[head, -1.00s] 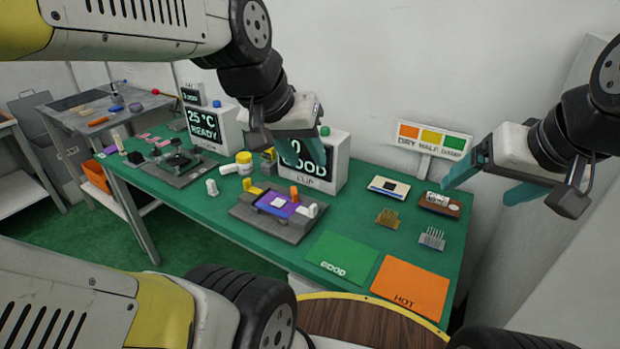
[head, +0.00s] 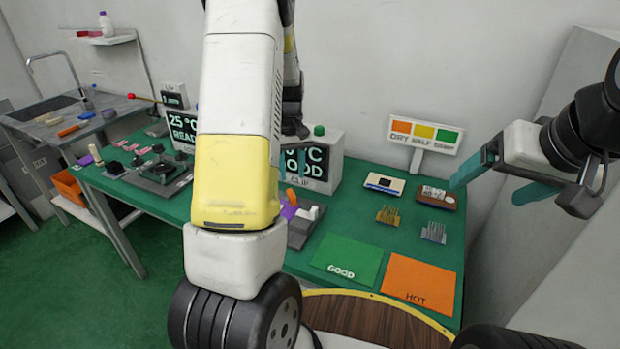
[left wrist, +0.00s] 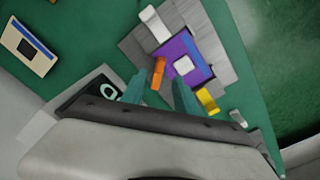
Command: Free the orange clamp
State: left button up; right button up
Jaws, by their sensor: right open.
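The orange clamp (left wrist: 158,74) stands at the edge of a purple plate (left wrist: 176,51) with a white square on it, in a grey fixture (left wrist: 136,46). In the head view the orange clamp (head: 292,196) shows just right of my left arm, which hides most of the fixture. My left gripper (left wrist: 160,80) is open above the fixture. In the left wrist view the clamp appears between its teal fingertips; I cannot tell whether they touch it. My right gripper (head: 488,184) is open and empty above the table's right end.
A white clamp (left wrist: 154,23) and a yellow clamp (left wrist: 207,101) stand at other edges of the plate. A display box (head: 325,160) is close behind the fixture. A green mat (head: 348,258) and an orange mat (head: 418,284) lie in front and to the right.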

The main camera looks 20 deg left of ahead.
aim_at(293, 194)
pick_arm(q)
jog(key=shift+w+a+f, duration=0.1)
jog(key=shift+f, duration=0.7)
notch_tip(293, 194, down, 7)
jog(key=shift+r, duration=0.1)
grip_shut()
dwell(1.0)
